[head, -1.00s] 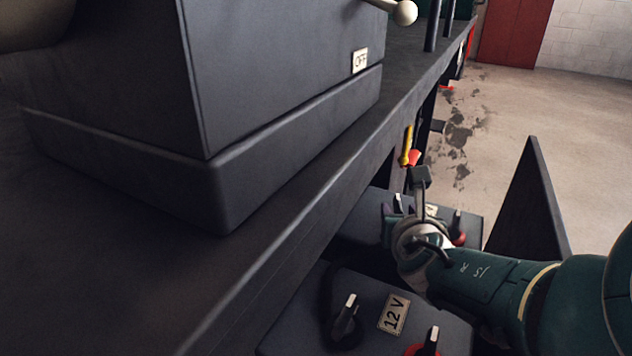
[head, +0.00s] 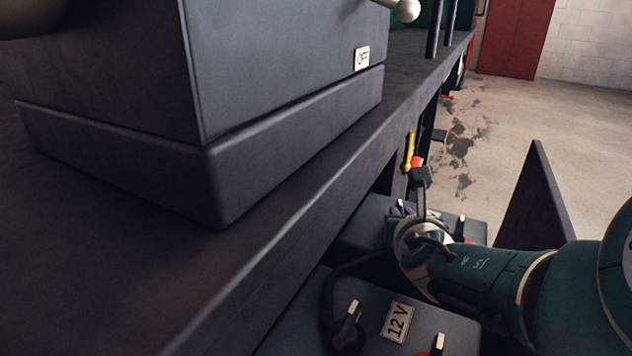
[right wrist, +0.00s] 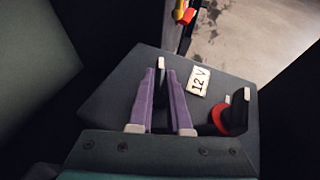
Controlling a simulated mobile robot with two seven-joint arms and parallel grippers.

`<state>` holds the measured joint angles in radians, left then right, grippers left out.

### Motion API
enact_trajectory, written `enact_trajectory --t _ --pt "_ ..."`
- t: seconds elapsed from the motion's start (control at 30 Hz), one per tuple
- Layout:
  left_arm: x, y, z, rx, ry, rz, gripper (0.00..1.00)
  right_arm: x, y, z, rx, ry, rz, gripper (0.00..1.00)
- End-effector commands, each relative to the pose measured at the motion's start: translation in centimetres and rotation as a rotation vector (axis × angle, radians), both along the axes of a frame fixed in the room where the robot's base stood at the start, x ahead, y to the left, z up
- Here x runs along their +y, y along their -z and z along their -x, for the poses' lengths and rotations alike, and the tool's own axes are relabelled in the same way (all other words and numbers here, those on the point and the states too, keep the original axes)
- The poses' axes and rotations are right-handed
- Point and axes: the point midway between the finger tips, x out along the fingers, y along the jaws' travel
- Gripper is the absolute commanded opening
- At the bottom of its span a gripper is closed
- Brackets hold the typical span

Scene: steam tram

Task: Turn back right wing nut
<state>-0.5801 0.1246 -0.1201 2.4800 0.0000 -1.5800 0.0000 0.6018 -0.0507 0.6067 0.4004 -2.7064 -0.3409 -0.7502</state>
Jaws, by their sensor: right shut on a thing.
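Two dark 12 V batteries sit below the bench edge. On the farther battery (head: 362,222), a pale upright wing nut (right wrist: 161,64) stands on the left terminal. My right gripper (right wrist: 161,76) is shut on this nut, with its purple fingers on either side of it. In the head view, the right gripper (head: 398,209) is partly hidden behind its own wrist. The farther battery's other wing nut (head: 461,226) stands to the right on a red clamp (right wrist: 220,118), clear of the fingers. My left gripper is not in view.
The nearer battery has a wing nut (head: 350,311) on a black clamp and another (head: 438,344) on a red clamp. The dark bench (head: 290,225) lies left of my right arm. A dark upright panel (head: 535,205) stands to the right. Floor beyond is open.

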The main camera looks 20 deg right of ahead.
Motion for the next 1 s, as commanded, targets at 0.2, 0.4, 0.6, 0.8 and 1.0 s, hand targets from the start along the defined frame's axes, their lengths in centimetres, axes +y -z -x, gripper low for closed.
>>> enact_trajectory --t 0.2,0.4,0.6,0.8,1.0 --pt "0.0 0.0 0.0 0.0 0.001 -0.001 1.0 0.1 0.0 0.0 0.001 -0.001 -0.001 0.0" --pt "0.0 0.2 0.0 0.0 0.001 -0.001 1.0 0.1 0.1 -0.1 -0.005 0.011 0.0 0.0" --pt "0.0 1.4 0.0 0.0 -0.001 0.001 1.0 0.2 0.1 -0.3 -0.013 0.094 0.001 0.0" --pt "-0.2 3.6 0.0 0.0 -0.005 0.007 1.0 0.4 0.4 -0.5 -0.011 0.23 0.002 0.0" --pt "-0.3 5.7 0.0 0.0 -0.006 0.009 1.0 0.5 0.3 -0.5 -0.007 0.347 0.002 0.0"
